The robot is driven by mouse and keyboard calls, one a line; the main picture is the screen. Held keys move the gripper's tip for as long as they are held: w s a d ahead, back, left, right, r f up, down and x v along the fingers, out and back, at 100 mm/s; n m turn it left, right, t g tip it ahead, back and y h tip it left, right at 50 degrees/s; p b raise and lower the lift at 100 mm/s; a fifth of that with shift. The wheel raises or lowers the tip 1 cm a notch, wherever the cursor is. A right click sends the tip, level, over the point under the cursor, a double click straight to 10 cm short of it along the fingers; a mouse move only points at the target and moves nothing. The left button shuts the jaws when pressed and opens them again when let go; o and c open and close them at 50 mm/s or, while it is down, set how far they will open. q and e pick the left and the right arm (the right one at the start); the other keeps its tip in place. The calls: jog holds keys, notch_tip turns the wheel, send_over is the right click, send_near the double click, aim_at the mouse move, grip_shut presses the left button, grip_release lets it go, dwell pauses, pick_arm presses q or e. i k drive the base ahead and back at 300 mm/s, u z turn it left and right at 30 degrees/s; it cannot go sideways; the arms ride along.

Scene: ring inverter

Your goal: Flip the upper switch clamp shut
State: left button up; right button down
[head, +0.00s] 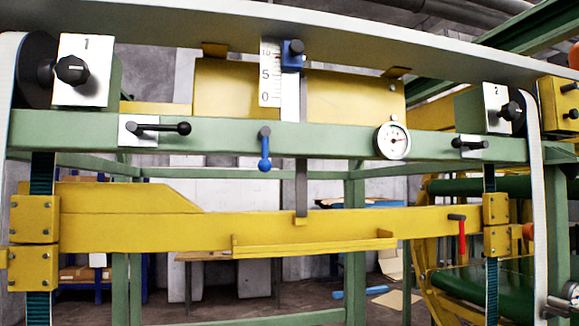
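A machine frame with a green upper beam (330,139) fills the view. A black-handled lever on a white plate (138,131) lies roughly level at the left of the beam. A similar black lever (469,144) is at its right. A blue-handled lever (264,152) hangs straight down near the middle. A blue clamp block with a dark knob (291,54) sits beside the white scale (270,75) above. I cannot tell which of these is the upper switch clamp. Neither of my grippers is in view.
A yellow lower beam (150,218) carries a red-handled lever (462,238) at its right. Black knobs sit on plates 1 (72,70) and 2 (509,110). A round dial (393,141) is on the green beam. A light rail (400,48) crosses the top.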

aim_at(264, 165)
jog(key=z, duration=0.8)
jog(key=i, duration=0.7)
jog(key=u, duration=1.85)
